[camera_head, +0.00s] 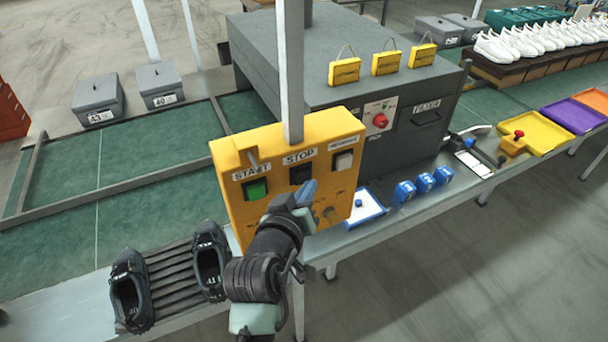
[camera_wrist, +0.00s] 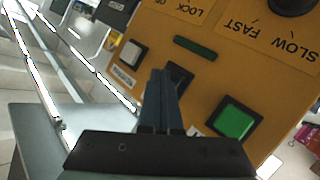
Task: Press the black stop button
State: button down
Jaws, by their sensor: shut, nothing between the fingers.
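The yellow control box (camera_head: 232,211) hangs on a grey post over the line. Its black stop button (camera_head: 299,174) sits under the STOP label, between the green start button (camera_head: 256,189) and a white button (camera_head: 343,160). My gripper (camera_head: 306,190) is shut and empty, its blue fingers in front of the box just below the stop button. In the wrist view the fingertips (camera_wrist: 160,75) overlap the left part of the black button (camera_wrist: 181,75). I cannot tell whether they touch it. The green button (camera_wrist: 235,122) is to their right.
Knobs and a switch sit low on the box, partly behind my arm. Black shoes (camera_head: 130,290) lie on a slatted rack at lower left. A grey machine (camera_head: 420,120) stands behind the box.

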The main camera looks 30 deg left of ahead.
jog(key=shift+s+d, duration=0.15)
jog(key=shift+d, duration=0.05)
jog(key=shift+d, duration=0.1)
jog(key=shift+s+d+p, duration=0.55)
jog(key=shift+s+d, duration=0.2)
jog(key=shift+d, duration=0.2)
jog(key=shift+s+d+p, duration=0.5)
jog(key=shift+s+d, duration=0.25)
jog(key=shift+d, duration=0.2)
